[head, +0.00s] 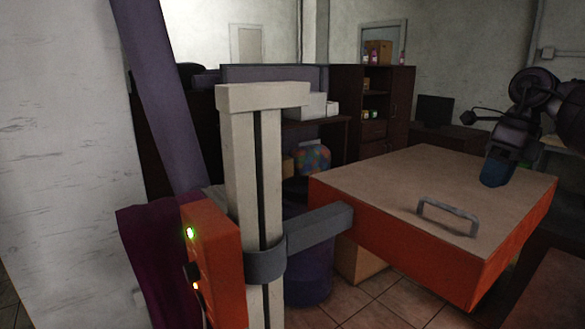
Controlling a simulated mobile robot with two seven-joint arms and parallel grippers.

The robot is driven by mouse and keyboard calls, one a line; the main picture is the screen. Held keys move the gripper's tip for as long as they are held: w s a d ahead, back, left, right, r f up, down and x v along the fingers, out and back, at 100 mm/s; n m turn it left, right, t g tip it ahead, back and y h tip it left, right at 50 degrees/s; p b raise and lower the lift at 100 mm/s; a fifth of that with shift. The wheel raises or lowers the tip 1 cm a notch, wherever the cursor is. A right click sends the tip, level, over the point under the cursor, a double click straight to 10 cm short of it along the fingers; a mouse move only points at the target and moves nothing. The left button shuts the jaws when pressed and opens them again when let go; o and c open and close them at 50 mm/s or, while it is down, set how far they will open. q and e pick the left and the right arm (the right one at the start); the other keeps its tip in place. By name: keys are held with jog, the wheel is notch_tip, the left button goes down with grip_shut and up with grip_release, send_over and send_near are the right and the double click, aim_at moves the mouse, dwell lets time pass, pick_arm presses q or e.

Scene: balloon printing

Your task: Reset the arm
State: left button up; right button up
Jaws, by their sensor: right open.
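My right arm comes in from the right edge over the orange machine. Its gripper (497,168) points down above the far right part of the machine's flat tan top, and its jaws are open. A dark blue part shows at its lower end; I cannot tell whether it is part of the gripper or a separate thing. The orange machine (400,228) has a grey metal handle (447,214) on its top, apart from the gripper. My left gripper is not in view.
A pale upright post (252,180) carries an orange control box (214,262) with lit lamps. A grey bracket (320,232) joins the post to the machine. A multicoloured round thing (313,157) sits behind. Dark shelves (372,105) stand at the back. Most of the machine's top is clear.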

jog(key=w+a+r+t+y, duration=0.2)
jog(key=w+a+r+y, duration=0.15)
jog(key=a, duration=0.45)
jog(key=w+a+r+t+y, duration=0.25)
jog(key=a+y, duration=0.25)
jog(key=a, duration=0.3)
jog(key=a+f+m+t+y, duration=0.4)
jog(key=a+m+t+y, duration=0.1)
jog(key=a+m+y, duration=0.3)
jog(key=s+d+f+m+t+h, duration=0.25)
jog(key=f+m+h, duration=0.25)
jog(key=f+m, duration=0.4)
jog(key=s+d+f+m+t+h, duration=0.2)
jog(key=s+f+m+h, duration=0.15)
jog(key=f+m, duration=0.55)
jog(key=s+d+f+m+t+h, duration=0.25)
jog(key=f+m+h, duration=0.4)
jog(key=f, duration=0.45)
jog(key=s+d+f+m+g+h, duration=0.2)
jog(key=s+f+m, duration=0.2)
jog(key=s+f, duration=0.7)
jog(key=s+d+f+m+g+h, duration=0.2)
jog(key=s+f+m, duration=0.3)
jog(key=s+f, duration=0.6)
jog(key=s+d+g, duration=0.1)
jog(key=s, duration=0.4)
jog(key=shift+s+d+f, duration=0.15)
jog(key=shift+s+f, duration=0.15)
